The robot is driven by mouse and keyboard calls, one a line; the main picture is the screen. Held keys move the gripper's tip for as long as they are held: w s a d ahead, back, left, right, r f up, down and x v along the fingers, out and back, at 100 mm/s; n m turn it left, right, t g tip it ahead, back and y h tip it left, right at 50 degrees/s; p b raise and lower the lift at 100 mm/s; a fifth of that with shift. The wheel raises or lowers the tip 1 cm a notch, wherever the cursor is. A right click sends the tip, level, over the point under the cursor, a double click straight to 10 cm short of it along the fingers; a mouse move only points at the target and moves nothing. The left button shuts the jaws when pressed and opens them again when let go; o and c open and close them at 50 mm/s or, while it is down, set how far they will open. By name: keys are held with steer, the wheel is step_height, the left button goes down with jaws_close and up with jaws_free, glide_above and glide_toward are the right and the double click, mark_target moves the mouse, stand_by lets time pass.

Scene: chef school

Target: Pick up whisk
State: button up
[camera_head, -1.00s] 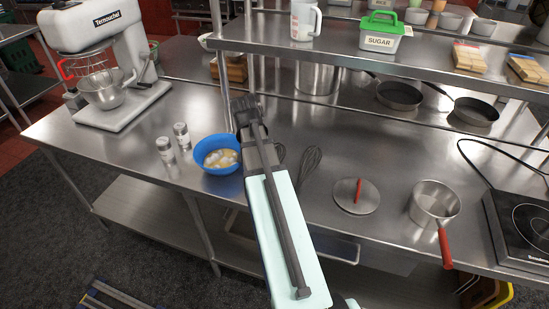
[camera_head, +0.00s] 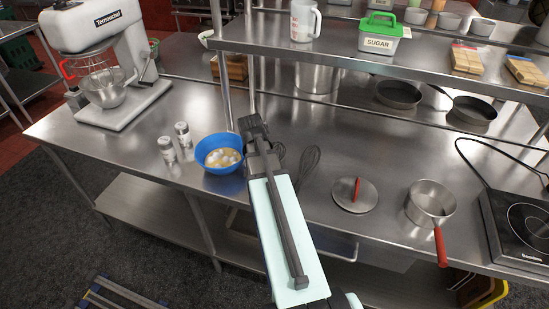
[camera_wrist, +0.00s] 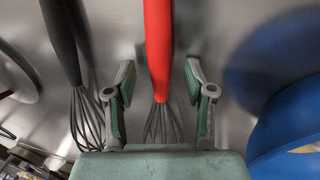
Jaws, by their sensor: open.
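In the wrist view, a whisk with a red handle (camera_wrist: 158,45) and thin wire loops lies on the steel counter. My gripper (camera_wrist: 160,72) is open, with one finger on each side of the red handle and visible gaps between. A second whisk, with a black handle (camera_wrist: 66,40), lies to the left, outside the fingers. In the head view, a dark whisk (camera_head: 309,158) lies right of my arm. Another whisk's wires (camera_head: 280,151) show partly beside the arm, which hides the gripper fingers and the red handle.
A blue bowl of eggs (camera_head: 219,154) stands close on the left, and its edge also shows in the wrist view (camera_wrist: 285,85). Two shakers (camera_head: 167,150) stand farther left. A lid (camera_head: 355,198) and a saucepan (camera_head: 430,205) sit to the right. A shelf (camera_head: 400,62) runs above the counter's back.

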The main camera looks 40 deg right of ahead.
jaws_close()
steer(key=shift+r, duration=0.15)
step_height(320, 180, up, 20)
steer(key=shift+p, duration=0.4)
stand_by(0.4)
